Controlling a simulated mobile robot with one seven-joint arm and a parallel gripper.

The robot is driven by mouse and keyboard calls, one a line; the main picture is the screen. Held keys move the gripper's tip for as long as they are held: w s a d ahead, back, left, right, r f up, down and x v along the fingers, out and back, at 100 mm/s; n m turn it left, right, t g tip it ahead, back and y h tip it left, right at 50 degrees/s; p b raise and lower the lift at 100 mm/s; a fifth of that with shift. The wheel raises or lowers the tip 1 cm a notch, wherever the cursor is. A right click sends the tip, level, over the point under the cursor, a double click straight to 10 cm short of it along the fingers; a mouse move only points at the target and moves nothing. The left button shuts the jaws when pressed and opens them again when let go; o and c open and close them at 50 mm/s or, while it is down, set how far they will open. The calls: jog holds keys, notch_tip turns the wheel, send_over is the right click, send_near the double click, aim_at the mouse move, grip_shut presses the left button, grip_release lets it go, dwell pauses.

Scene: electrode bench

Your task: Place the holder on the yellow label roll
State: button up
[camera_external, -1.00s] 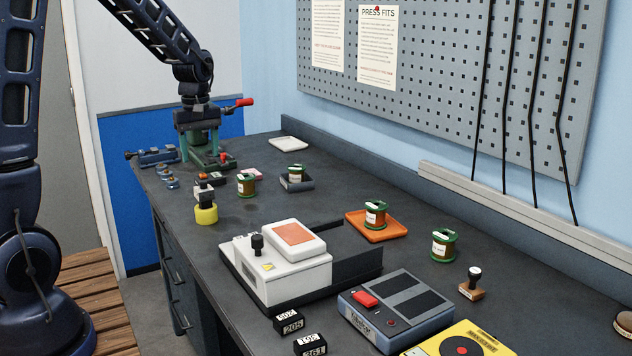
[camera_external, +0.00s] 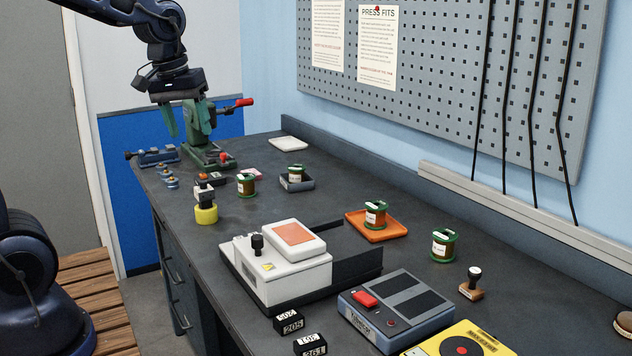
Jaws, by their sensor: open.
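The yellow label roll (camera_external: 206,215) lies flat on the dark bench near its left edge. A small dark block with a white face and a dark top (camera_external: 204,194), which looks like the holder, stands upright on the roll, seemingly touching it. My gripper (camera_external: 187,122) is above and behind it, to the upper left in the picture. Its two teal fingers are spread apart with nothing visible between them, and they are clear of the holder and the roll. The roll's centre is hidden under the block.
A green press with a red handle (camera_external: 222,155) stands behind the roll, close to my fingers. A green-rimmed spool (camera_external: 246,184) is right of the holder. A white machine (camera_external: 280,262) stands in front. Small blue-based parts (camera_external: 170,180) lie at the left edge.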

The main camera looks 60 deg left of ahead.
jog(key=s+d+r+m+t, duration=0.2)
jog(key=s+d+m, duration=0.6)
jog(key=s+d, duration=0.3)
jog(key=shift+s+r+m, duration=0.3)
jog(key=shift+s+m, duration=0.1)
jog(key=shift+s, duration=0.45)
